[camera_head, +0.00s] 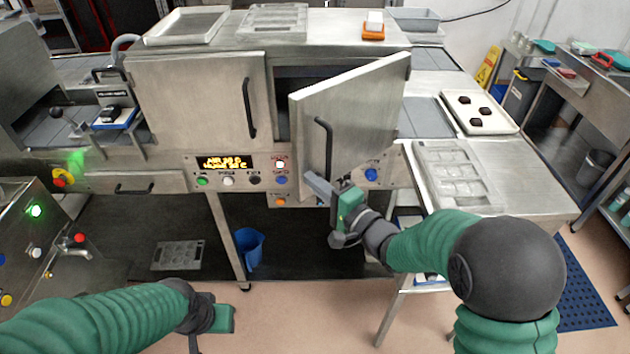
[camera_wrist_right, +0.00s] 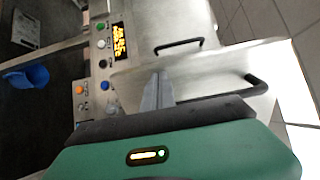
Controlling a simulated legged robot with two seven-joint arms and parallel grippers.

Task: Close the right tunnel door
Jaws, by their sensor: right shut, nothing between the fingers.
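The right tunnel door (camera_head: 360,115) is a steel panel that stands ajar, swung out toward me, with a dark gap at its left. Its black upright handle (camera_head: 323,145) faces me. The door also shows in the right wrist view (camera_wrist_right: 205,75). My right gripper (camera_head: 316,184) is shut and empty, in front of the door's lower part just below the handle. In the right wrist view its fingertips (camera_wrist_right: 158,82) overlap the door; whether they touch it I cannot tell. My left gripper (camera_head: 215,318) is low at the bottom of the head view, its fingers unclear.
The left tunnel door (camera_head: 200,100) is shut. Below the doors is a panel with buttons and a lit display (camera_head: 225,163). A mould tray (camera_head: 450,170) and a tray of dark pieces (camera_head: 480,112) lie at right. A blue bucket (camera_head: 248,248) stands below.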

